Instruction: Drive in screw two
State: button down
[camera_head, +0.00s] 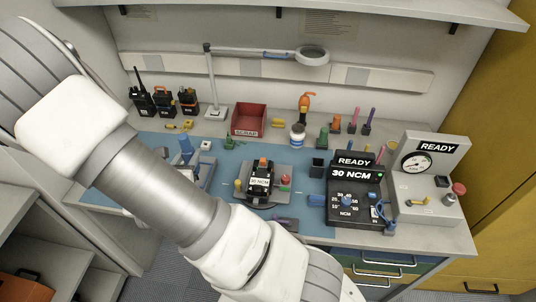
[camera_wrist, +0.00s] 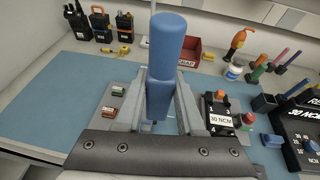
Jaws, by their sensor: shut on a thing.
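My gripper (camera_wrist: 163,100) is shut on a blue, thick-handled driver (camera_wrist: 163,50), which stands upright between the fingers in the wrist view. In the head view the driver's blue top (camera_head: 186,148) shows just beyond my arm, which hides much of the gripper. The driver's tip is hidden. A black radio (camera_head: 262,172) with a "30 NCM" label lies in a grey fixture (camera_head: 283,190), right of the gripper and apart from it. The radio also shows in the wrist view (camera_wrist: 219,112), with numbers 3 and 4 beside the label. I cannot make out single screws.
The black torque unit (camera_head: 355,180) reads "READY" and "30 NCM". A grey gauge tester (camera_head: 430,180) stands right of it. A red scrap bin (camera_head: 249,119), a white jar (camera_head: 297,134) and several radios (camera_head: 163,102) stand behind. The blue mat (camera_wrist: 50,105) is clear on the left.

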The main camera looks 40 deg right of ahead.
jog(key=s+d+m+g+h, duration=0.4)
jog(key=s+d+m+g, duration=0.65)
jog(key=s+d, duration=0.4)
jog(key=shift+g, duration=0.35)
jog(key=shift+w+f+b, duration=0.15)
jog(key=shift+f+b, duration=0.45)
jog(key=shift+f, duration=0.35)
jog(key=shift+w+f+b, duration=0.2)
jog(key=shift+f+b, duration=0.4)
jog(key=shift+f, duration=0.3)
jog(key=shift+w+f+b, duration=0.15)
jog(key=shift+f+b, duration=0.45)
jog(key=shift+f, duration=0.35)
jog(key=shift+a+f+b, duration=0.1)
jog(key=shift+f+b, duration=0.3)
dwell(3.0)
